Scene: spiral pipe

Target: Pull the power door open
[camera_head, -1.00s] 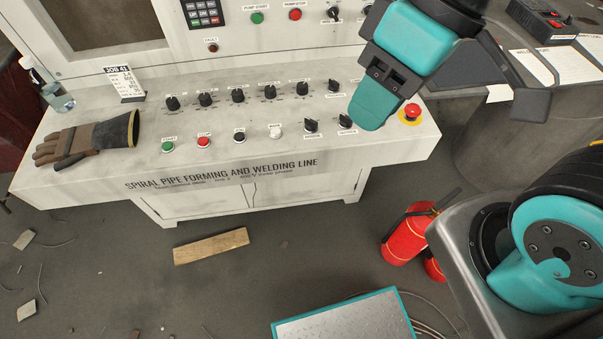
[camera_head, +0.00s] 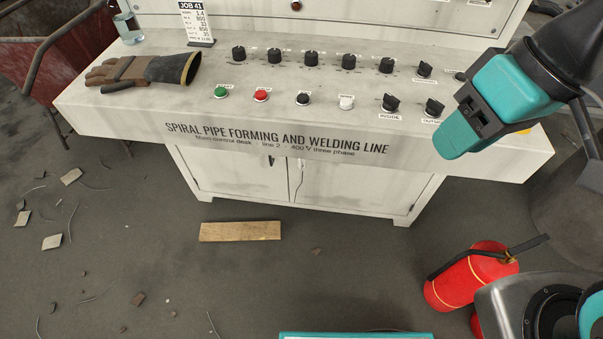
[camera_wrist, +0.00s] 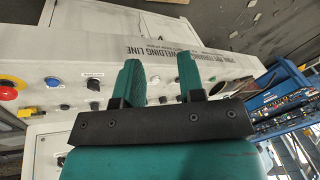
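The white control desk has a cabinet below its top with two closed doors, the left door (camera_head: 232,177) and the right door (camera_head: 355,188). No label tells me which is the power door. My gripper (camera_head: 448,140) is above the right end of the desk top, higher than the doors and apart from them. In the wrist view my gripper (camera_wrist: 158,78) has its two teal fingers apart with nothing between them, over the row of knobs and buttons.
A red fire extinguisher (camera_head: 468,275) stands on the floor to the right of the cabinet. A wooden plank (camera_head: 240,231) lies before the doors, with scraps to the left. A glove (camera_head: 140,73) lies on the desk. The red emergency stop (camera_wrist: 8,84) is near my gripper.

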